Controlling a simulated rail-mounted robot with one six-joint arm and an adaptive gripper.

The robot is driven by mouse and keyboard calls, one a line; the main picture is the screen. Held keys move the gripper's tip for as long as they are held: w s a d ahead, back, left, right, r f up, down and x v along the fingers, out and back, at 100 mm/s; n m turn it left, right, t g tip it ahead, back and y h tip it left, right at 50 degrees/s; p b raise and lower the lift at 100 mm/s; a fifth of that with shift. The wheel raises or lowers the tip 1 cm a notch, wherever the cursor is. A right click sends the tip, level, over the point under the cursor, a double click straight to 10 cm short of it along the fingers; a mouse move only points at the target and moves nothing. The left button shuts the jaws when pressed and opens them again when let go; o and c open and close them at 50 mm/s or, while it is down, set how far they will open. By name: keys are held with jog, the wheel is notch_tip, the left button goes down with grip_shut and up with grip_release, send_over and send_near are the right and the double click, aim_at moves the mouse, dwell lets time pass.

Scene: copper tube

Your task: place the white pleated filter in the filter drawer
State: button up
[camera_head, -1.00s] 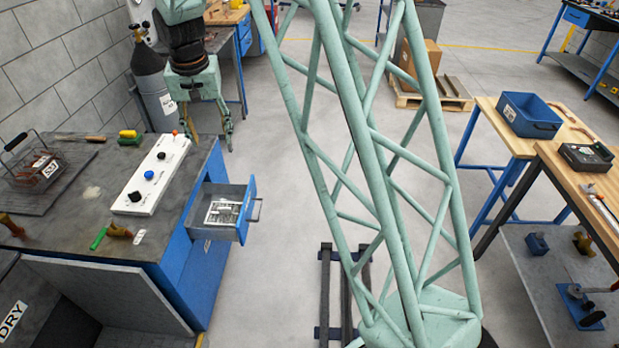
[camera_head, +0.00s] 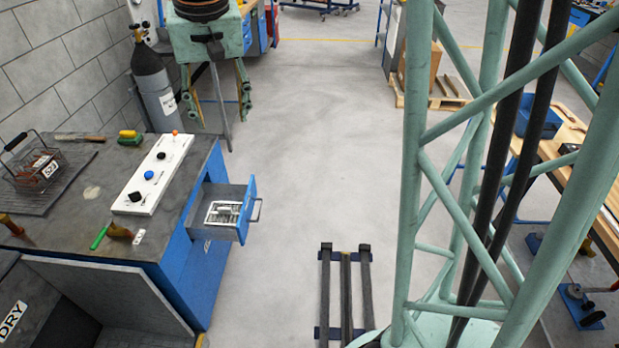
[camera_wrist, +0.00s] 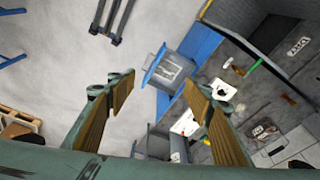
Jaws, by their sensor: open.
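The blue filter drawer (camera_head: 246,212) stands pulled out from the blue cabinet under the dark workbench. It also shows in the wrist view (camera_wrist: 152,72). A white, ribbed-looking item (camera_head: 222,211) lies inside the drawer. It looks like the white pleated filter, but it is too small to be sure. It shows in the wrist view as a pale striped patch (camera_wrist: 171,68). My gripper (camera_head: 222,116) is open, pointing down, above and beyond the drawer in the head view. In the wrist view its fingers (camera_wrist: 160,92) are spread wide with nothing held between them.
The workbench (camera_head: 80,225) carries a white control panel (camera_head: 153,175), a wire basket (camera_head: 38,165) and small tools. A gas cylinder (camera_head: 153,85) stands by the wall. A dark rail frame (camera_head: 345,290) lies on the floor.

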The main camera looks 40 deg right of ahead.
jog(key=s+r+n, duration=0.1)
jog(key=s+r, duration=0.3)
jog(key=s, duration=0.4)
jog(key=s+r, duration=0.3)
jog(key=s, duration=0.5)
jog(key=s+a+n+t, duration=0.1)
jog(key=s+n, duration=0.1)
jog(key=s, duration=1.8)
jog(key=shift+f+n, duration=0.2)
jog(key=shift+n, duration=0.1)
jog(key=shift+a, duration=0.1)
jog(key=shift+w+r, duration=0.1)
jog(key=shift+c, duration=0.4)
